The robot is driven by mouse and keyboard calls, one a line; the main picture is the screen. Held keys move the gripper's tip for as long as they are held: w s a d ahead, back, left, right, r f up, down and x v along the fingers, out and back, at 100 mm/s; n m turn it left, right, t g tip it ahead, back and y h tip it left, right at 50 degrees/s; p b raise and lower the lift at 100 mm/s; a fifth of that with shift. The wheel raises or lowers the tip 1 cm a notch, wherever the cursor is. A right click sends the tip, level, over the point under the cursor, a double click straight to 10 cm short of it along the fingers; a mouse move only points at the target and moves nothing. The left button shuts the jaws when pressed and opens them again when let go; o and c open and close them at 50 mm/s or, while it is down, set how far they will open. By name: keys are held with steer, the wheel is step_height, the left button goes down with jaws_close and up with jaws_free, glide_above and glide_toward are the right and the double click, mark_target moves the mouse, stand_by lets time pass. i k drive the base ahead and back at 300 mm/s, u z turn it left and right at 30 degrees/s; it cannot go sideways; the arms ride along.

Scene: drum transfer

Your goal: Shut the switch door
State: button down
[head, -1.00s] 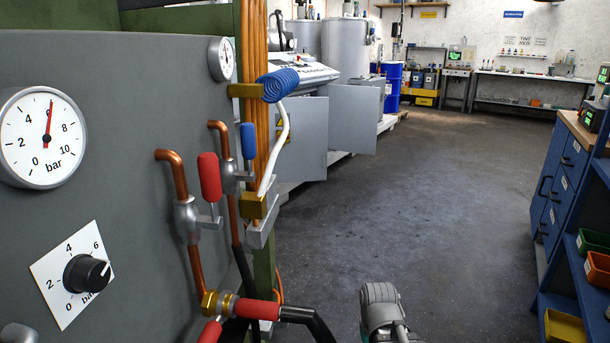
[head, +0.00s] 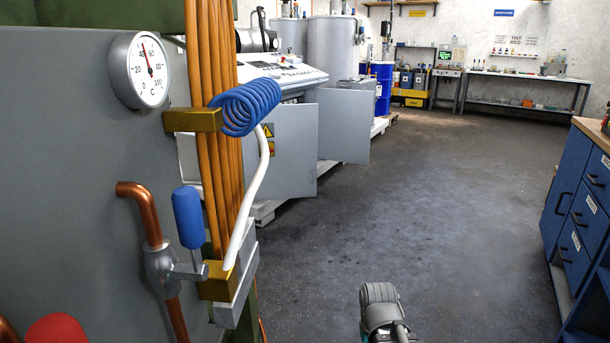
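A grey cabinet stands beyond the near panel, below a sloped control console (head: 285,75). Two of its grey door panels stand swung out into the aisle. The nearer door (head: 292,150) carries yellow warning signs on its left part, and the farther door (head: 343,125) is plain. I cannot tell which one is the switch door. Part of my arm (head: 380,308) shows at the bottom, well short of both doors. My gripper's fingers are not in view.
A grey panel with a dial gauge (head: 140,70), orange cables, a blue coiled hose (head: 246,106) and a blue-handled valve (head: 188,218) is close on the left. Blue drawers (head: 580,205) line the right. The floor (head: 420,210) between is clear.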

mark_target(291, 131)
steer(key=i, duration=3.25)
steer(key=z, duration=0.35)
